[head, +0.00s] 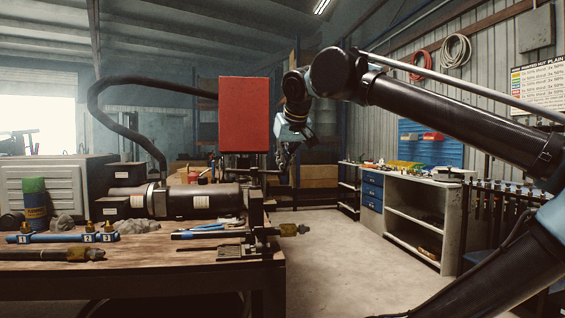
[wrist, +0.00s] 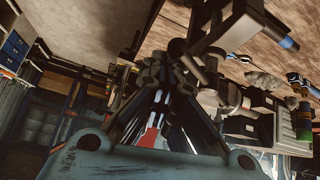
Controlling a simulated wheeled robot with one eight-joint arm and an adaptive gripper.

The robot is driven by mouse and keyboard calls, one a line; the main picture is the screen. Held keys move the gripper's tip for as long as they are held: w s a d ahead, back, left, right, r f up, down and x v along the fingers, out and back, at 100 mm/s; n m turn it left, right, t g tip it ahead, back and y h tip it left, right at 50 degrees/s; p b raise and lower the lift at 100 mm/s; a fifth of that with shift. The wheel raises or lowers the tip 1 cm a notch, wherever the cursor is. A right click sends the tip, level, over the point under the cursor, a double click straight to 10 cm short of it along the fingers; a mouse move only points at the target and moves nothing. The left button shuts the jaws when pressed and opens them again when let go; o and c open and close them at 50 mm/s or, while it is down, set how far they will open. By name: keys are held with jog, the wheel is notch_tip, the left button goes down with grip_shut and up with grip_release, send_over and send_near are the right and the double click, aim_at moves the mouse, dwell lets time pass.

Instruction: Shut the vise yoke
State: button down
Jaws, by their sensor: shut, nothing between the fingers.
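The vise (head: 257,232) stands at the right end of the workbench, below a red box. A dark upright part, which looks like its yoke (head: 256,190), rises there. I cannot tell how far the yoke is swung. My gripper (head: 284,165) hangs in the air to the right of the red box, pointing down, above and right of the vise. In the wrist view my gripper (wrist: 165,75) is shut and empty. A dark metal frame, likely part of the vise (wrist: 240,28), shows just beyond the fingertips. I cannot tell whether they touch it.
The red box (head: 243,114) with its black hose (head: 100,82) stands close left of my gripper. The workbench (head: 140,278) carries a dark cylinder (head: 205,201), blue tools and a brass-ended hose. Open floor (head: 325,255) lies to the right, before a shelf cabinet (head: 408,208).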

dwell(0.4)
jog(key=s+r, duration=0.4)
jog(key=r, duration=0.4)
jog(key=w+d+f+m+g+h, duration=0.1)
jog(key=d+f, duration=0.3)
jog(key=f, duration=0.5)
jog(key=d+f+m+g+h, duration=0.1)
jog(key=d+f, duration=0.2)
jog(key=f, duration=0.7)
jog(key=w+d+f+m+g+h, duration=0.1)
jog(key=d+f, duration=0.3)
jog(key=f, duration=0.5)
jog(key=s+d+f, duration=0.2)
jog(key=f, duration=0.6)
jog(key=s+d+f+g, duration=0.1)
jog(key=s+d+f, duration=0.1)
jog(key=f, duration=0.6)
jog(key=s+d+f+m+g, duration=0.1)
jog(key=s+f, duration=0.3)
jog(key=f, duration=0.4)
jog(key=shift+s+d+f+y, duration=0.25)
jog(key=shift+d+y, duration=0.15)
jog(key=shift+d, duration=0.1)
